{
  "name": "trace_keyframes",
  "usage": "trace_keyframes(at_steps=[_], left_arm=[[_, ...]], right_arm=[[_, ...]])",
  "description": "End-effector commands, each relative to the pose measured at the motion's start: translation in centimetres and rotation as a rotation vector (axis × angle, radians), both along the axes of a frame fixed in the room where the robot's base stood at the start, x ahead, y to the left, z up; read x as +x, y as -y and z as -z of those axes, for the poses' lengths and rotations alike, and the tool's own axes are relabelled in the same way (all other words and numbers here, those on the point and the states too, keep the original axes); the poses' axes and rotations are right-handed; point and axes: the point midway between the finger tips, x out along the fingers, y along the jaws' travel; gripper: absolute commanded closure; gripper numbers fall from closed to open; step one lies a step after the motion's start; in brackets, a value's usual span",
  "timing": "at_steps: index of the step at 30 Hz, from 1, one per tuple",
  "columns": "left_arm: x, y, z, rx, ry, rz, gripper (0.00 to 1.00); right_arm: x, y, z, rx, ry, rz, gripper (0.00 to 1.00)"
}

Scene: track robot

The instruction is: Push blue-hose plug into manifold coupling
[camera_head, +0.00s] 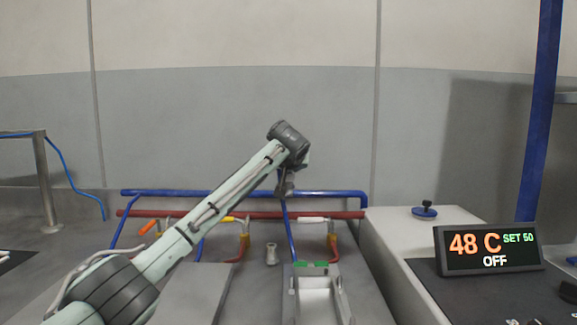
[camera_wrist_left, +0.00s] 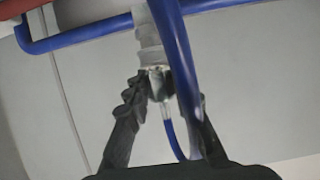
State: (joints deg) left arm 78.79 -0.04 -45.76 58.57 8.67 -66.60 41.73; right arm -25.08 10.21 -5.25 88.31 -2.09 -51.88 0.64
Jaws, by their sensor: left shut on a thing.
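My left arm reaches up from the lower left in the head view, with its gripper (camera_head: 286,188) in front of the blue manifold pipe (camera_head: 335,194). In the left wrist view the left gripper (camera_wrist_left: 165,88) is shut on a small metal plug (camera_wrist_left: 157,82). A thin blue hose (camera_wrist_left: 170,130) hangs from the plug; in the head view the blue hose (camera_head: 290,235) runs down to the bench. A pale grey cylindrical coupling (camera_wrist_left: 148,38) is just above the plug, roughly in line. I cannot tell how far the plug is inside it. My right gripper is not in view.
A red pipe (camera_head: 345,215) runs below the blue pipe, with coloured valve levers and short red hoses (camera_head: 334,248). A thick blue pipe (camera_wrist_left: 176,55) passes close beside the fingers. A display (camera_head: 487,249) reading 48 C, SET 50, OFF stands at the right.

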Motion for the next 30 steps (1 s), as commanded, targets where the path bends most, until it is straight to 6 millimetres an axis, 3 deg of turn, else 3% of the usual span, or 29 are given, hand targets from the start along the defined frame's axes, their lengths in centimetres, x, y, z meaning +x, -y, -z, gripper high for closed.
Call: trace_keyframes(at_steps=[2,3,8,20,30], left_arm=[[0.0,0.0,0.4,0.0,-0.005,-0.001,1.0],[0.0,0.0,0.3,0.0,-0.005,-0.001,0.73],[0.0,0.0,0.3,0.0,-0.004,-0.001,0.53],[-0.6,0.0,0.0,0.0,-0.003,0.001,0.53],[-6.6,0.1,-2.5,0.0,-0.001,0.002,0.53]], right_arm=[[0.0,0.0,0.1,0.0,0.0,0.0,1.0],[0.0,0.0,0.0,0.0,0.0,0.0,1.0],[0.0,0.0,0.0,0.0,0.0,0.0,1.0],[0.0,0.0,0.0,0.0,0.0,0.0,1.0],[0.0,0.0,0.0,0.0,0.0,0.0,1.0]])
